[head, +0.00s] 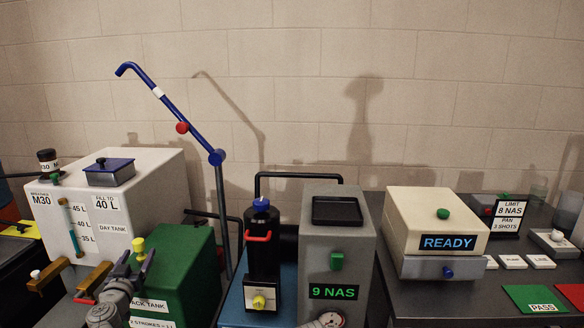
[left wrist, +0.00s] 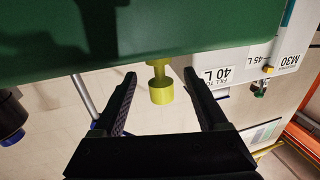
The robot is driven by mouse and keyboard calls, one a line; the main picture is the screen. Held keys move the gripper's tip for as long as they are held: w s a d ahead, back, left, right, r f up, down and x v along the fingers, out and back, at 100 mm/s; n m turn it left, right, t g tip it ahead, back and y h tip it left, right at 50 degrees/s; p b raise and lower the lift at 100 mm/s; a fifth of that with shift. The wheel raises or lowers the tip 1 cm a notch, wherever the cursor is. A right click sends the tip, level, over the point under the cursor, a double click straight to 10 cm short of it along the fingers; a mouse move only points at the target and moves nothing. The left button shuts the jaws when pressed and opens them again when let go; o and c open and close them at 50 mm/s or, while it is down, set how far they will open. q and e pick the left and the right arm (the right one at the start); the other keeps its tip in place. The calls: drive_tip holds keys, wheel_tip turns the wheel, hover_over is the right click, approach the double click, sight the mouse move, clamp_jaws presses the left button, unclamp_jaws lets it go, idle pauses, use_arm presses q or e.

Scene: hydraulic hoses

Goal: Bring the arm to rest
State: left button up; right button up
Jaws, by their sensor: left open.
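My left gripper (head: 136,262) is low at the left of the head view, in front of the green pack tank (head: 182,270). Its jaws are open and nothing is held. A yellow knob (head: 138,246) on the tank shows just beyond the fingertips. In the left wrist view, the open fingers (left wrist: 159,75) stand on either side of the yellow knob (left wrist: 160,92) in the picture, with gaps on both sides. Whether the knob lies between the fingers in depth, I cannot tell. The green tank (left wrist: 60,45) fills the upper left there. My right gripper is not in view.
The white day tank (head: 150,180) stands behind my left gripper, with brass-coloured taps (head: 95,277) close to its left. A blue lance (head: 170,113) rises behind. A black pump unit (head: 262,240), the grey 9 NAS unit (head: 338,260) and the READY box (head: 425,215) stand to the right.

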use_arm(q)
drive_tip(key=shift+s+d, duration=0.2)
drive_tip(key=shift+s, duration=1)
drive_tip(key=w, duration=0.2)
drive_tip(key=w+a, duration=0.1)
drive_tip(key=w, duration=0.4)
drive_tip(key=shift+w+a, duration=0.15)
drive_tip(key=shift+w, duration=0.2)
wheel_tip(320, 180, up, 6)
drive_tip(key=p, duration=0.6)
drive_tip(key=shift+r, duration=0.2)
drive_tip(key=shift+s, duration=0.1)
